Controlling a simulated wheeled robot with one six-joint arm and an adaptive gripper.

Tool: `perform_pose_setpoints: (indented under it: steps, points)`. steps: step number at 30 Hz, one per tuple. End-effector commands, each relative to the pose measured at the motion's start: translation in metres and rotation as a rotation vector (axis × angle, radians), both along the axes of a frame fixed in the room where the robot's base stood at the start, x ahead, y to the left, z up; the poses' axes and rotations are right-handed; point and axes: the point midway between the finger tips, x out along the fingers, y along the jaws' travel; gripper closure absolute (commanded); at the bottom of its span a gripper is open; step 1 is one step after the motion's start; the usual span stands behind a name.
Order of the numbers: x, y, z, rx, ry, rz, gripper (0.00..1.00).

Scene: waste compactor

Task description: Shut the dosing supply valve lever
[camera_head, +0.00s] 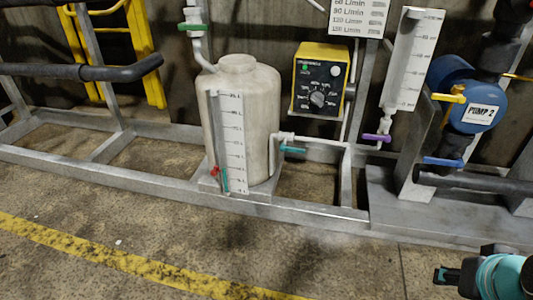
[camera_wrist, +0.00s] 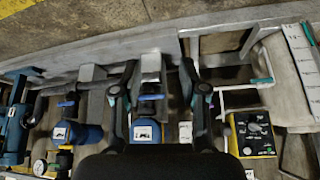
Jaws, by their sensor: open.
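The tank outlet pipe has a teal lever (camera_head: 292,150) beside the white dosing tank (camera_head: 262,110). It lies roughly along the pipe and also shows in the wrist view (camera_wrist: 262,80). A green lever (camera_head: 193,27) sits on the pipe above the tank, and a purple lever (camera_head: 377,137) sits under the gauge tube. I cannot read a label that says which one is the dosing supply lever. My gripper (camera_wrist: 158,64) is open and empty, above the pump pipework and left of the teal lever in the wrist view. In the head view it is at the lower right corner.
A yellow-black dosing controller (camera_head: 319,82) hangs behind the pipe. Blue pump 2 (camera_head: 474,104) has yellow (camera_head: 449,98) and blue levers (camera_head: 443,161). A grey frame rail (camera_head: 200,185) runs along the front. A black padded bar (camera_head: 110,70) juts in at left. The floor in front is clear.

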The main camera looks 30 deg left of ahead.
Motion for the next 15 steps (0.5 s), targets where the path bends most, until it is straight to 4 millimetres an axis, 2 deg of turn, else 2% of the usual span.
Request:
perform_pose_setpoints:
  steps: [5,9,15]
  points:
    - [0.063,0.041,0.017,0.011,-0.114,0.187,0.57]
    - [0.127,0.092,0.033,0.002,-0.259,0.361,0.57]
    - [0.205,0.169,0.045,-0.055,-0.465,0.531,0.57]
